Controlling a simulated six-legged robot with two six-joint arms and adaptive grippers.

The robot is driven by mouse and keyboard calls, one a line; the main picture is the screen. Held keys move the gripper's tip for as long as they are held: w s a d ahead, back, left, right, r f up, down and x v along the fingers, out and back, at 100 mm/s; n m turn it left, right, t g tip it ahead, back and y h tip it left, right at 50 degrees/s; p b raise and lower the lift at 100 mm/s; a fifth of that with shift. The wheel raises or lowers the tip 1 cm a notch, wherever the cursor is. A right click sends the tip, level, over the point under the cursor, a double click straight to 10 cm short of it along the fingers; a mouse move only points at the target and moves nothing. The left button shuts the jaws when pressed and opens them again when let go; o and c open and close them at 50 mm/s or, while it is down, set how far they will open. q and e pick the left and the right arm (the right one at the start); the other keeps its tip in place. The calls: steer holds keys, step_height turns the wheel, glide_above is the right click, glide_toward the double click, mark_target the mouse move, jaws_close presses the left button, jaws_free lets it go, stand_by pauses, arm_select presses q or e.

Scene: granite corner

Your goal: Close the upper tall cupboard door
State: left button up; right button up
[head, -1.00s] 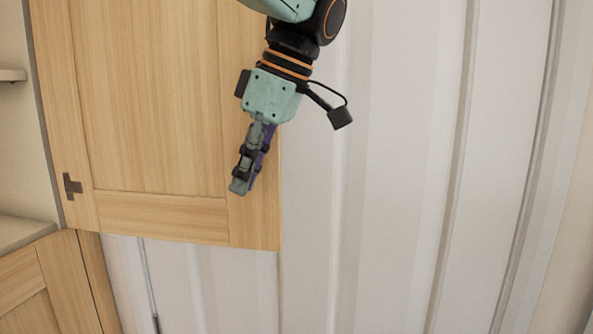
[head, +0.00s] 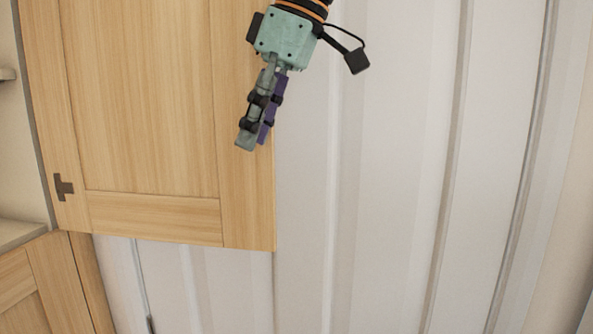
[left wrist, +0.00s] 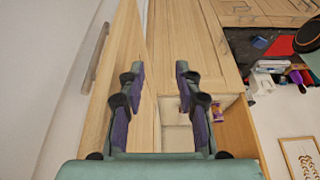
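The upper tall cupboard door (head: 145,110) is light wood and stands open on the left of the head view, its dark hinge (head: 63,187) at the lower left. It also shows in the left wrist view (left wrist: 125,45), with a bar handle (left wrist: 97,57) on its left face. My left gripper (head: 257,125) overlaps the door's right edge strip in the head view, fingers pointing down. In the left wrist view its two fingers (left wrist: 158,78) are apart, with wood behind the gap. I cannot tell whether they touch the door. My right gripper is not in view.
A lower wooden door (head: 30,290) is beneath, and pale shelves (head: 18,232) show at the left. A white panelled wall (head: 400,180) fills the right. The left wrist view shows drawers (left wrist: 265,12) and a cluttered worktop (left wrist: 275,75).

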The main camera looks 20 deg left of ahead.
arm_select(q)
steer(key=shift+v, duration=2.5)
